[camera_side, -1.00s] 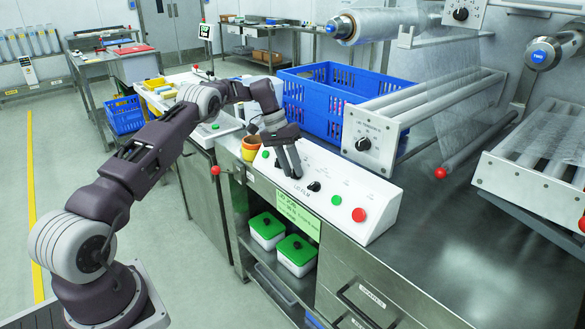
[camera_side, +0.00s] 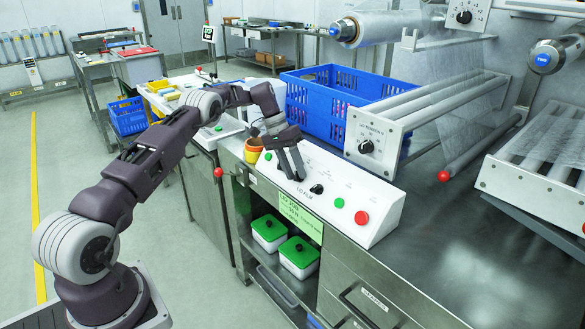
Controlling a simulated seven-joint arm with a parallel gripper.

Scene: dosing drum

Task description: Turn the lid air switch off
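The white sloped control panel (camera_side: 378,212) marked LID FILM stands on the steel counter. On it are a black knob (camera_side: 316,188), a green button (camera_side: 339,202), a red button (camera_side: 361,217) and another green button (camera_side: 267,156) at the left end. The small labels are too small to read, so I cannot tell which control is the lid air switch. My gripper (camera_side: 294,176) points down at the panel, left of the black knob. Its two fingers are close together with a narrow gap. They hide the panel beneath; I cannot tell whether they hold a switch there.
A blue crate (camera_side: 308,122) stands behind. A white film-tension box (camera_side: 374,134) with rollers is at the right. White tubs with green lids (camera_side: 299,250) sit on the shelf below. The counter right of the panel is clear.

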